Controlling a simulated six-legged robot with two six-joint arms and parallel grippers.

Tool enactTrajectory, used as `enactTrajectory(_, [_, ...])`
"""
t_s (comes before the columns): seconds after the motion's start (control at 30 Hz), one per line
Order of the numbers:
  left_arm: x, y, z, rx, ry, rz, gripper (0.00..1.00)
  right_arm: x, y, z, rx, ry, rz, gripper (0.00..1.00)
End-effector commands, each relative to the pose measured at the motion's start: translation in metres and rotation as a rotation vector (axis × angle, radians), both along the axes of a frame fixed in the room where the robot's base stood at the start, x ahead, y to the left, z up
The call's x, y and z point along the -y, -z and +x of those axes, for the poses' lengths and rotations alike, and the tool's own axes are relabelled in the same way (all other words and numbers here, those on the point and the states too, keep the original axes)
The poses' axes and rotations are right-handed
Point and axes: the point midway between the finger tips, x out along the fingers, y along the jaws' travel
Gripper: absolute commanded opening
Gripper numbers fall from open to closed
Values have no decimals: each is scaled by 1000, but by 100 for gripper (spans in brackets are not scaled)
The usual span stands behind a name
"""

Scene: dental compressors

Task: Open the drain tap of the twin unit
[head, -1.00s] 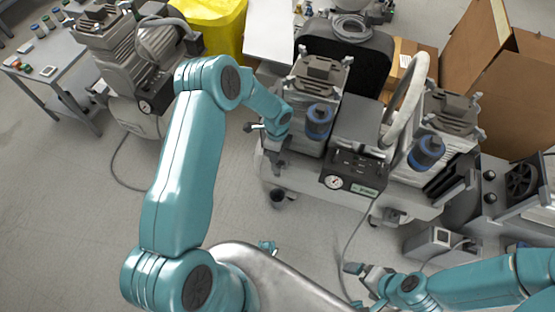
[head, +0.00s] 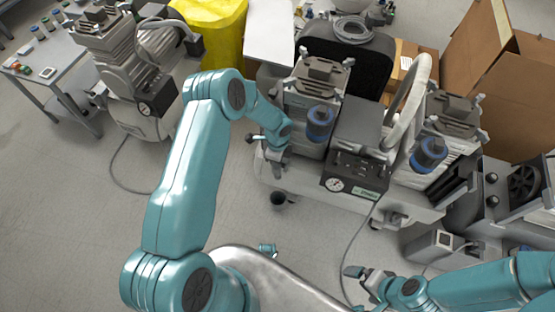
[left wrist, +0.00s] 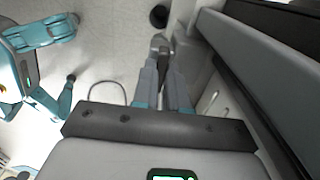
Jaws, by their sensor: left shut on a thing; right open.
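The twin unit (head: 357,128) is a pale wheeled compressor with two motor heads, blue-topped canisters and a gauge in front. My left gripper (head: 275,163) is at the left end of its base. In the left wrist view its fingers (left wrist: 164,68) are closed on a small metal piece, seemingly the drain tap (left wrist: 160,42). The fingers hide much of the tap, and its handle angle cannot be told. My right gripper (head: 364,275) is open and empty, low over the floor in front of the unit.
A dark cup (head: 278,200) stands on the floor near the unit's left front; it shows in the left wrist view too (left wrist: 159,16). Another compressor (head: 135,75) stands at back left. A grey unit and cardboard boxes (head: 495,85) crowd the right.

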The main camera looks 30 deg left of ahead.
Motion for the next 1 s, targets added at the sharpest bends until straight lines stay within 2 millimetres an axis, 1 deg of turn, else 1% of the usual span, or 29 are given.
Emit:
enactTrajectory(0.17, [0, 2, 0, 0, -43, 0, 0, 0, 6, 0, 0, 0, 0, 100])
enactTrajectory(0.37, [0, 3, 1, 2, -163, 1, 0, 0, 20, 0, 0, 0, 0, 100])
enactTrajectory(1.0, [0, 4, 1, 1, -763, -1, 0, 0, 74, 0, 0, 0, 0, 100])
